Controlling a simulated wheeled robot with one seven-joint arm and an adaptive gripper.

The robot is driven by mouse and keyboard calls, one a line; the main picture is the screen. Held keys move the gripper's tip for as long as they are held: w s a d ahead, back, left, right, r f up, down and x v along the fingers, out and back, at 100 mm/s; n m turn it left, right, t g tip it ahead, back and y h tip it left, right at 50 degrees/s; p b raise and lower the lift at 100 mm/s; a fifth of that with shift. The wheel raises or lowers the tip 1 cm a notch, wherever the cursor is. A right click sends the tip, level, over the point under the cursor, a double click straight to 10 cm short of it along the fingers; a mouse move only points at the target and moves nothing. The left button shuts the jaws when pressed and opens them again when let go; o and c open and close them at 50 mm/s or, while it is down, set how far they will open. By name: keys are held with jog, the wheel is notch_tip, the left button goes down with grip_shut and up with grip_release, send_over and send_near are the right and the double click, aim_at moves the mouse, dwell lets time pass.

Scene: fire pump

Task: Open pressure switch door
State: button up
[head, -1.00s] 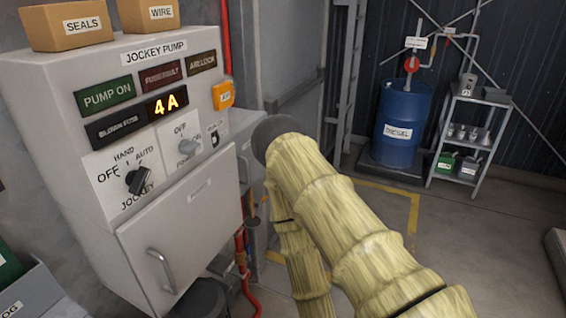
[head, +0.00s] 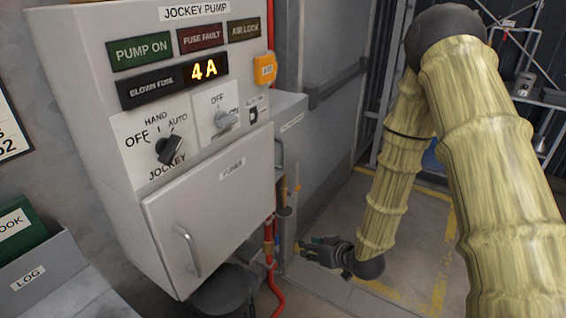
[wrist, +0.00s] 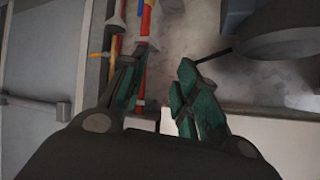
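A grey side box (head: 293,135) adjoins the right of the jockey pump cabinet (head: 85,75). Its front carries a small label too small to read and a dark vertical handle (head: 279,153) at its left edge; I cannot confirm that it is the pressure switch. Its front looks shut. My gripper (head: 302,250) is below this box, near the red pipe, pointing left and apart from the handle. In the wrist view my gripper (wrist: 155,85) has its two green-padded fingers spread with nothing between them.
The closed fuses door (head: 210,205) with its handle (head: 187,250) is on the cabinet's lower front. A red pipe (head: 269,245) with fittings and a dark round thing (head: 223,290) are below. Open floor with yellow lines (head: 440,260) lies right.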

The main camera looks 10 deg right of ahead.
jog(key=w+r+n+t+y+b, duration=0.25)
jog(key=w+r, duration=0.45)
jog(key=r, duration=0.4)
jog(key=n+t+y, duration=0.2)
jog(key=y, duration=0.1)
send_near(283, 166)
notch_tip(283, 166, up, 3)
jog(key=shift+h, duration=0.25)
jog(key=x, duration=0.3)
jog(key=p+x, duration=0.1)
jog(key=x, duration=0.6)
jog(key=shift+w+r+p, duration=0.2)
jog(key=shift+r+p, duration=0.05)
jog(key=shift+p, duration=0.1)
grip_shut()
